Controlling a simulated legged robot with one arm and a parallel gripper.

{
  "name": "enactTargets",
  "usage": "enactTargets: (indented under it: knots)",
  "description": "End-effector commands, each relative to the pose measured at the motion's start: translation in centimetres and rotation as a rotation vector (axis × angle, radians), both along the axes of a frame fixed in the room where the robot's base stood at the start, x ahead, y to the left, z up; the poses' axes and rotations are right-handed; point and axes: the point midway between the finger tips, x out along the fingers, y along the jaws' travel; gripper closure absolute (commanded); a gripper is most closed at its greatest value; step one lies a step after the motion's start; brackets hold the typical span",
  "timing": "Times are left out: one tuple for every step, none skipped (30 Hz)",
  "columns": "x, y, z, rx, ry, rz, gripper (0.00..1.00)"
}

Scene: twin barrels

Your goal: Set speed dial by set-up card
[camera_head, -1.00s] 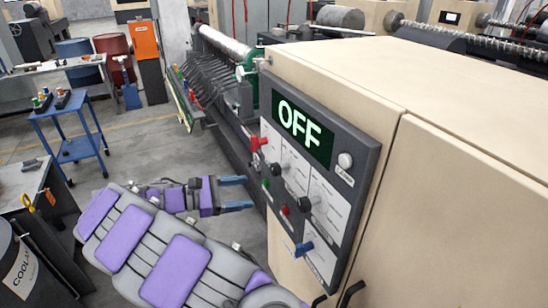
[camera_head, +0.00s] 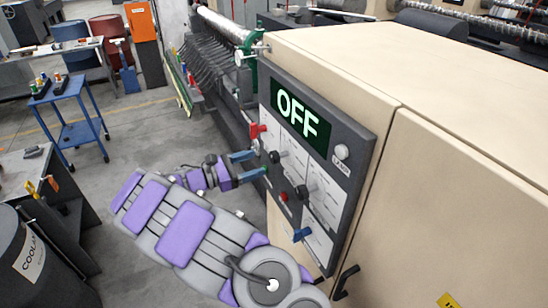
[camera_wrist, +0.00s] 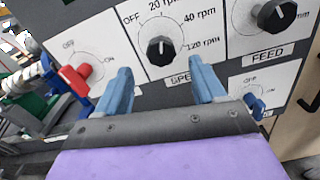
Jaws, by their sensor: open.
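The speed dial (camera_wrist: 160,49) is a black round knob with a white pointer mark, on a plate lettered OFF, 20 rpm, 40 rpm and 120 rpm. In the head view it is the upper black knob (camera_head: 274,157) on the grey control panel (camera_head: 357,150). The display (camera_head: 298,117) reads OFF. My gripper (camera_head: 260,162) is open, with its blue fingers pointing at the panel just left of the dial. In the wrist view the fingers (camera_wrist: 163,82) stand apart, below and either side of the dial, with nothing between them. I cannot make out a set-up card.
A red OFF/ON switch (camera_wrist: 74,79) is left of the dial. The feed knob (camera_wrist: 274,16) is right of it, and a blue switch (camera_wrist: 255,104) is below that. A blue trolley (camera_head: 78,130) stands at the left. Grey floor is open between.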

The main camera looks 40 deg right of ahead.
Motion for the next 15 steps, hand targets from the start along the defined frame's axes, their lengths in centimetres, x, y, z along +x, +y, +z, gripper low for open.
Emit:
enactTargets:
  knots:
    - [-0.4, -1.1, 0.0, -0.002, 0.001, -0.005, 0.31]
    - [-0.6, -1.7, 0.1, -0.003, 0.003, -0.007, 0.31]
    - [-0.8, -2.4, 0.1, -0.002, 0.002, -0.006, 0.31]
    - [-0.9, -2.9, 0.1, -0.002, 0.002, -0.004, 0.31]
    - [-0.9, -3.5, 0.1, -0.001, 0.0, -0.003, 0.31]
    - [-1.1, -4.1, 0.1, -0.001, -0.001, -0.004, 0.31]
    - [-1.2, -4.6, 0.1, -0.001, -0.001, -0.004, 0.31]
    - [-1.3, -5.0, 0.1, -0.002, -0.002, -0.003, 0.31]
    - [-1.4, -5.6, 0.2, -0.003, -0.001, -0.003, 0.31]
    - [-1.5, -5.9, 0.2, -0.003, -0.001, -0.003, 0.31]
    - [-1.6, -6.2, 0.1, -0.002, -0.002, -0.003, 0.31]
    - [-1.7, -6.6, 0.1, -0.002, -0.002, -0.003, 0.31]
    - [-1.7, -6.8, 0.1, -0.001, -0.002, -0.002, 0.31]
    - [-1.7, -7.0, 0.1, -0.001, -0.002, -0.001, 0.31]
    - [-1.8, -7.3, 0.1, -0.001, -0.001, -0.001, 0.31]
